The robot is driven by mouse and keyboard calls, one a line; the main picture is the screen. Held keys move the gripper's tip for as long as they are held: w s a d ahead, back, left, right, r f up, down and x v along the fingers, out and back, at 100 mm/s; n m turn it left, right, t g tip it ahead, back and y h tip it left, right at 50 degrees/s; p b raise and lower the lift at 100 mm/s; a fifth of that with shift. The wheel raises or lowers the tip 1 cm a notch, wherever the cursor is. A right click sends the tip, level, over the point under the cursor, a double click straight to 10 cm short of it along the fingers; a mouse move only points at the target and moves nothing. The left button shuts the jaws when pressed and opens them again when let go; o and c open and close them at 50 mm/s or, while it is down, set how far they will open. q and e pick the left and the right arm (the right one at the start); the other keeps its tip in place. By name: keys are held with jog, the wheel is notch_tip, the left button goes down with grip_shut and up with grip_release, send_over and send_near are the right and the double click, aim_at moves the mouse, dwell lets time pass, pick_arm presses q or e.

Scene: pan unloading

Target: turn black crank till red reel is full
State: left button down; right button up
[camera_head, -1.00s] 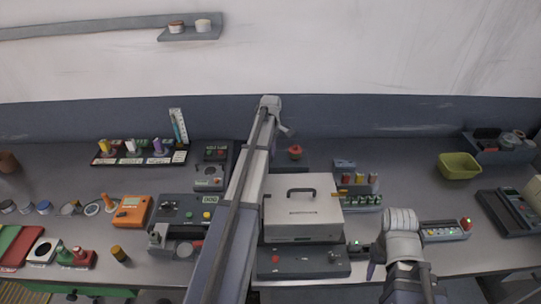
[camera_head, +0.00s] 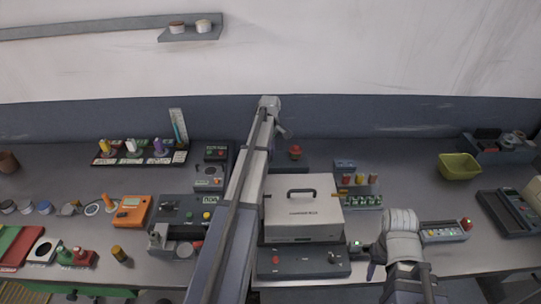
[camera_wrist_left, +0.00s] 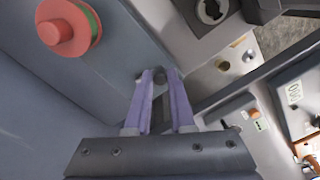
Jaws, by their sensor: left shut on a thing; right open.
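The red reel (camera_wrist_left: 65,28) shows at the upper left of the left wrist view, with a green band around its rim and a raised red hub. It also shows in the head view (camera_head: 295,153), on a dark base behind the white case. My left gripper (camera_wrist_left: 158,78) has its purple fingers shut on the black crank's dark knob (camera_wrist_left: 160,76), beside the reel. The rest of the crank is mostly hidden. In the head view my left arm covers the crank, and the fingertips are hidden. My right gripper (camera_head: 372,271) is open and empty at the front edge, right of the case.
A white case (camera_head: 302,222) with a black handle stands in the middle, behind a dark panel (camera_head: 303,262) with a red button. An orange meter (camera_head: 131,211) and a dark control box (camera_head: 183,212) are to the left. A green bin (camera_head: 459,166) stands at the back right.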

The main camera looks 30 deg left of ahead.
pick_arm(q)
jog(key=m, duration=0.1)
jog(key=a+m, duration=0.1)
jog(key=m, duration=0.1)
jog(key=shift+s+m, duration=0.15)
jog(key=shift+m, duration=0.15)
jog(key=m, duration=0.1)
jog(key=a+m, duration=0.1)
jog(key=m, duration=0.1)
jog(key=shift+m, duration=0.3)
jog(key=m, duration=0.2)
jog(key=a+m, duration=0.1)
jog(key=shift+w+m, duration=0.25)
jog(key=shift+m, duration=0.05)
jog(key=shift+w+a+m, duration=0.2)
jog(key=shift+a+m, duration=0.05)
jog(key=shift+m, duration=0.75)
jog(key=shift+w+a+m, duration=0.15)
jog(key=shift+a+m, duration=0.05)
jog(key=shift+m, duration=0.8)
jog(key=c, duration=0.8)
grip_release()
jog(key=shift+o, duration=0.2)
jog(key=shift+r, duration=0.1)
